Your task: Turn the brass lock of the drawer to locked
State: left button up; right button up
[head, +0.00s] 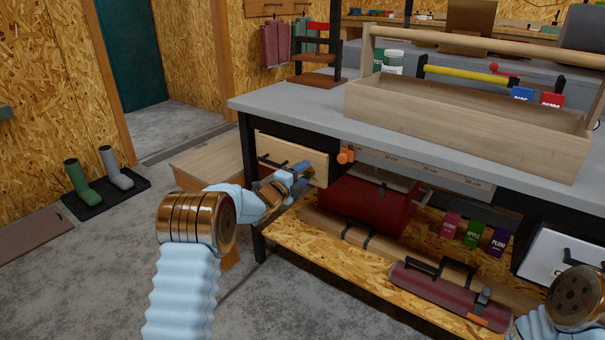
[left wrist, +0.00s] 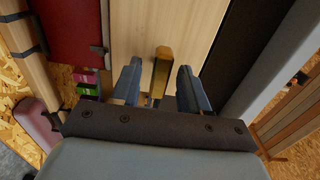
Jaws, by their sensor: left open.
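The drawer (head: 318,163) has a pale wood front with a dark handle (head: 272,160) and sits under the left end of the bench; it looks closed. Its front also fills the middle of the left wrist view (left wrist: 140,28). The brass lock (left wrist: 162,66) stands out from that front as a narrow bar, lengthwise up and down in the left wrist view. My left gripper (head: 303,172) is open at the drawer's right part. In the left wrist view its fingers (left wrist: 158,76) are on either side of the lock, with a visible gap on each side. In the head view the gripper hides the lock.
An orange object (head: 346,155) sticks out under the bench top (head: 300,103), just right of the drawer. A red box (head: 365,203) stands on the shelf below. A wooden tote (head: 460,125) is on the bench. My right arm shows at the bottom right.

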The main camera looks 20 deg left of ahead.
pick_arm(q)
grip_shut()
